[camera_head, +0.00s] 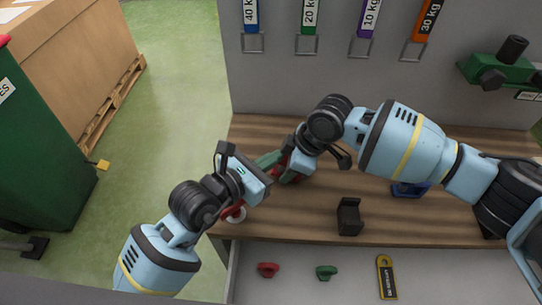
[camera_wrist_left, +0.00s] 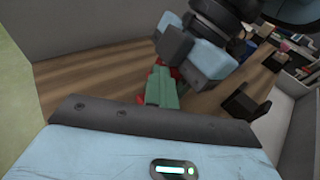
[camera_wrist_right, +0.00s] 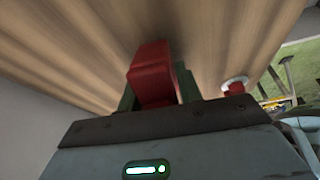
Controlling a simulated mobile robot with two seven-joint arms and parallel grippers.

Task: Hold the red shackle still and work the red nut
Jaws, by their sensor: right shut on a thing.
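My right gripper (camera_wrist_right: 160,92) is shut on a blocky red piece (camera_wrist_right: 152,75), which I take to be the red shackle. It shows as a red patch in the head view (camera_head: 301,164), partly covered by my right gripper. My left gripper (camera_head: 272,160) comes in from the left, its green fingers close to this red piece. In the left wrist view its fingers (camera_wrist_left: 160,85) look pressed together, with red just behind their tips. Whether they touch it, I cannot tell. The red nut cannot be picked out for certain.
A white ring with a red stub (camera_wrist_right: 237,86) stands near the bench's left edge, partly under my left gripper. A black holder (camera_head: 349,217) and a blue item (camera_head: 410,189) are on the wooden bench (camera_head: 390,220). Weight tags hang on the back wall (camera_head: 300,75).

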